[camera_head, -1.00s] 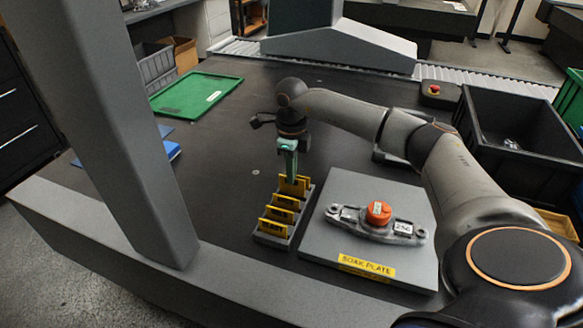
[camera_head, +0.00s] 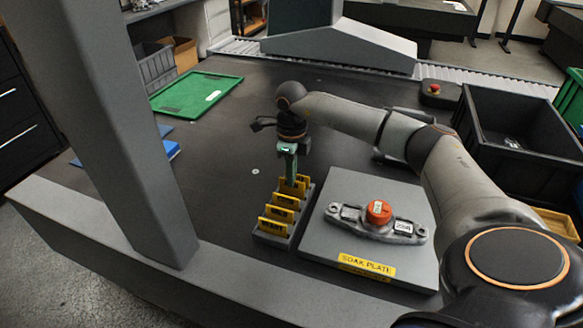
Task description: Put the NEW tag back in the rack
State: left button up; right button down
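A grey rack (camera_head: 269,239) stands on the dark table left of the soak plate. Several yellow tags stand in its slots in a row. My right gripper (camera_head: 290,178) points down over the rack's far end, its green fingers at the rearmost yellow tag (camera_head: 294,188). The fingers hide part of that tag, and I cannot tell whether they are closed on it. The lettering on the tags is too small to read, so I cannot tell which is the NEW tag. My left gripper is not in view.
The grey soak plate (camera_head: 320,240) holds a metal part (camera_head: 348,215) with an orange knob, close right of the rack. A grey column (camera_head: 125,150) rises at left. A green tray (camera_head: 180,100) lies behind. A black bin (camera_head: 480,120) stands at right.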

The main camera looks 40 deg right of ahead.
jog(key=shift+f, duration=0.15)
jog(key=shift+f, duration=0.35)
jog(key=shift+f, duration=0.1)
dwell(0.5)
jog(key=c, duration=0.7)
grip_release()
